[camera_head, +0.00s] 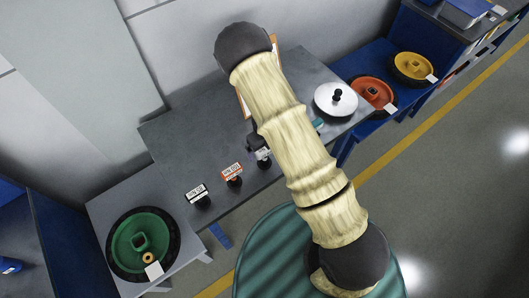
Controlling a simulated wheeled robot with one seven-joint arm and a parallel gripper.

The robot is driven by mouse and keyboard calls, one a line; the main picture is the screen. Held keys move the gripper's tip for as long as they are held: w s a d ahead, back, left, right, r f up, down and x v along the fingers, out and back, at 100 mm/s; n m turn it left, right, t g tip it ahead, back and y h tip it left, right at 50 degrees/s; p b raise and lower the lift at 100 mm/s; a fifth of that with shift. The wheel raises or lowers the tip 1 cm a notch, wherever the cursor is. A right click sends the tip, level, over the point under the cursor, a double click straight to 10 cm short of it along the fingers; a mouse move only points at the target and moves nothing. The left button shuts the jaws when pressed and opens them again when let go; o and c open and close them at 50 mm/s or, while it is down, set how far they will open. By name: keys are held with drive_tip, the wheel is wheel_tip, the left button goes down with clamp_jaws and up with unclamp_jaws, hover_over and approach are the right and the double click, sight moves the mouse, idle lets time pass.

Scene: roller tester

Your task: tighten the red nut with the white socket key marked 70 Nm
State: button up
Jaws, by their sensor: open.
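Two small dark socket keys with label plates stand on the grey table (190,140): a white-labelled key (197,194) and an orange-labelled key (232,174). A third, pale-labelled key (263,156) stands beside my arm and is partly covered. The labels appear upside down and too small to read surely, so I cannot tell which is 70 Nm. I cannot make out a red nut; a red-orange wheel (368,87) lies at the right. My gripper cannot be made out; my pale arm crosses the middle and covers part of the table. A dark shape beside it is unclear.
A white disc with a black knob (336,104) is at the table's right end. A yellow wheel (413,58) lies on the blue bench at the right. A green wheel (122,245) lies on the stand at lower left. A wall bounds the table's back; floor is open at right.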

drive_tip(key=shift+f, duration=1.55)
drive_tip(key=c, duration=1.3)
